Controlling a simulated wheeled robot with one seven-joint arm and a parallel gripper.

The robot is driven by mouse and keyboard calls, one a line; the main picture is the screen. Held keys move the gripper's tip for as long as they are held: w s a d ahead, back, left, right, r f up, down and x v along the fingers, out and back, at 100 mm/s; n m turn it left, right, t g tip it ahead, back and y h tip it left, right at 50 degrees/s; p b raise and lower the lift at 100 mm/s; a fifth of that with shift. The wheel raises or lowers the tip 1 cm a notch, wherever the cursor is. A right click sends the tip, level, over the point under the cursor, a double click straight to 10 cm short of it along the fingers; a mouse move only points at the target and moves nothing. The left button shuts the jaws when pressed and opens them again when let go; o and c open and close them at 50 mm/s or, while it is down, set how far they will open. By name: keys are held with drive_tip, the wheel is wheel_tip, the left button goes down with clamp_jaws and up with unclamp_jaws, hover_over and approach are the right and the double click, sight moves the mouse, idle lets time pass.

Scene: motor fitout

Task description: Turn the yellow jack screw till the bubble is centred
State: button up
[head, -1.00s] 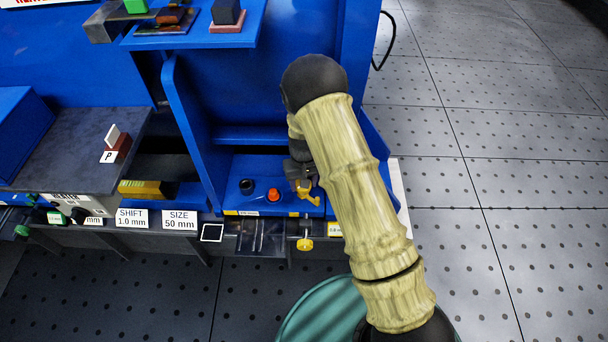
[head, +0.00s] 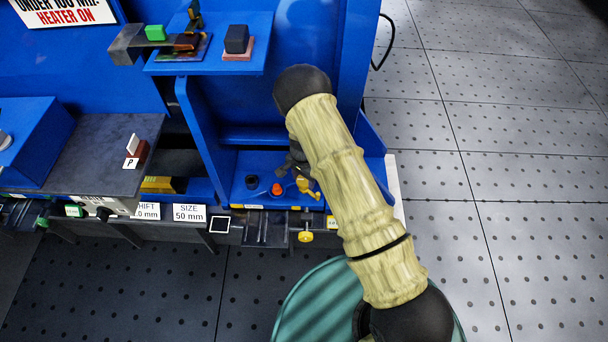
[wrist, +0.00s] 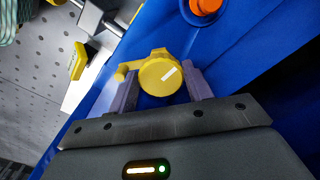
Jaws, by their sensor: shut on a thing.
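The yellow jack screw (wrist: 160,76) shows in the wrist view as a round yellow head with a white mark and a small arm sticking out to its left. My gripper (wrist: 161,88) has one finger on each side of the head and is shut on it. In the head view the yellow jack screw (head: 306,187) stands on the blue base, partly hidden by my gripper (head: 298,165) and arm. I cannot make out a bubble in either view.
Another yellow knob (head: 305,236) is at the front edge. A blue upright panel (head: 205,140) stands to the left. Open perforated floor (head: 500,180) lies to the right.

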drive_tip(key=m+p, duration=0.2)
drive_tip(key=m, duration=0.3)
drive_tip(key=shift+m, duration=0.3)
drive_tip(key=m+p, duration=0.1)
drive_tip(key=m, duration=0.4)
drive_tip(key=shift+w+f+m+p, duration=0.1)
drive_tip(key=shift+f+m+p, duration=0.05)
drive_tip(key=shift+m+p, duration=0.2)
drive_tip(key=o, duration=1)
drive_tip(key=shift+a, duration=0.1)
drive_tip(key=shift+w, duration=0.1)
